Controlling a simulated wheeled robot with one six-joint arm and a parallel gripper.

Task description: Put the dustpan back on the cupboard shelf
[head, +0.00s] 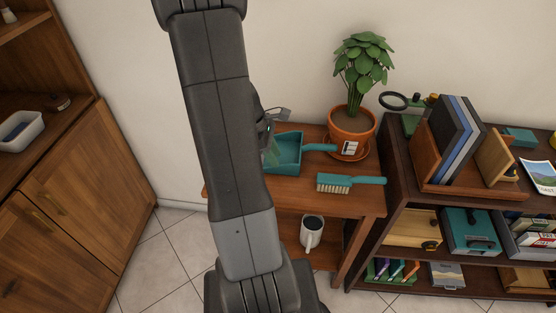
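The teal dustpan (290,152) lies on the wooden side table (290,184), its handle pointing right toward the plant pot. My arm crosses in front and hides its left part. A small piece of my gripper (270,122) shows beside the arm, close to the dustpan's back left. Its fingers are mostly hidden, so I cannot tell whether they are open or touch the dustpan. The wooden cupboard (70,190) stands at the left with shut lower doors. Its open shelf (62,122) holds a white tub (20,130) and a small dark object (60,102).
A teal brush (350,182) lies in front of the dustpan. A potted plant (352,122) stands behind its handle. A mug (312,232) is on the table's lower shelf. A low bookcase (395,165) with books and boxes fills the right. Tiled floor (160,250) is clear between cupboard and table.

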